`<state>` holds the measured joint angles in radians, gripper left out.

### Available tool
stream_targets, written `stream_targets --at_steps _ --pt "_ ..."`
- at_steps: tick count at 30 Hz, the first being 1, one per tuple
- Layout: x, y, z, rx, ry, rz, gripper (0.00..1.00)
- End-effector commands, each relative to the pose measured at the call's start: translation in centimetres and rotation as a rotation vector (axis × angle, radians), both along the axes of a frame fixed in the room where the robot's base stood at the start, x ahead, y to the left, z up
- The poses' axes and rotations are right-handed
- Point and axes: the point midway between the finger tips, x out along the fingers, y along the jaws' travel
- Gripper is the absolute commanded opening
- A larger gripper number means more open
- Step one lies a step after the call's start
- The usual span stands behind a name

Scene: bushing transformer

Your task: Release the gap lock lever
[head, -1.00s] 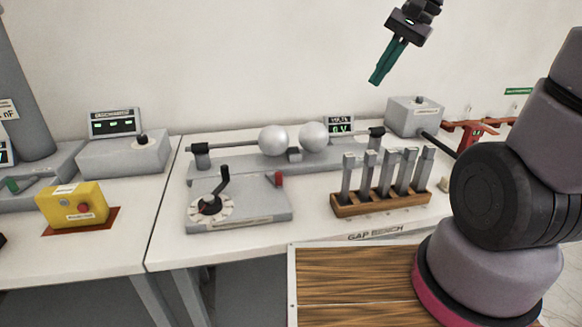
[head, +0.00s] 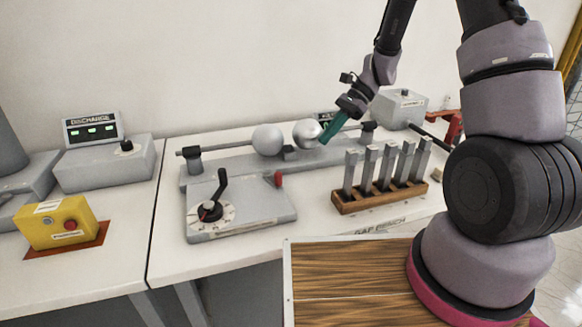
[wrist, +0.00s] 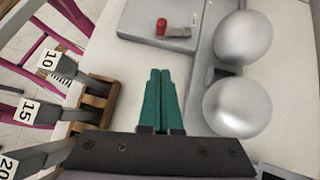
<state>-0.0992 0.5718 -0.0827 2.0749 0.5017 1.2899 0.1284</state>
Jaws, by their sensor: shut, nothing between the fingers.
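A small red lever (head: 277,179), which looks like the gap lock lever, stands at the back right corner of a grey control box (head: 250,212). It also shows in the wrist view (wrist: 161,27), ahead of the fingertips. A black crank (head: 221,186) rises from a white dial on the same box. My gripper (head: 323,141) has teal fingers, shut and empty, pointing down and left beside the right metal sphere. In the wrist view its fingers (wrist: 160,76) lie together, apart from the lever.
Two silver spheres, left (head: 267,139) and right (head: 306,133), sit on a rod behind the box. A wooden rack (head: 380,199) holds several upright grey bars to the right. A yellow box (head: 57,222) is at the left. The bench front is clear.

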Motion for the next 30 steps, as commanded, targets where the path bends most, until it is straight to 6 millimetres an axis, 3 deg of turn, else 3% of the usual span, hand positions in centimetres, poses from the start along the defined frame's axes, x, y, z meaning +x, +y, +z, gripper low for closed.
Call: stream_targets --at_steps 14,28,30 --pt "-0.3 0.6 -0.6 0.002 0.003 0.000 0.00" --pt "-3.2 6.4 -7.2 0.000 0.005 0.002 0.00" --pt "-3.7 7.5 -7.2 0.001 0.001 0.004 0.00"
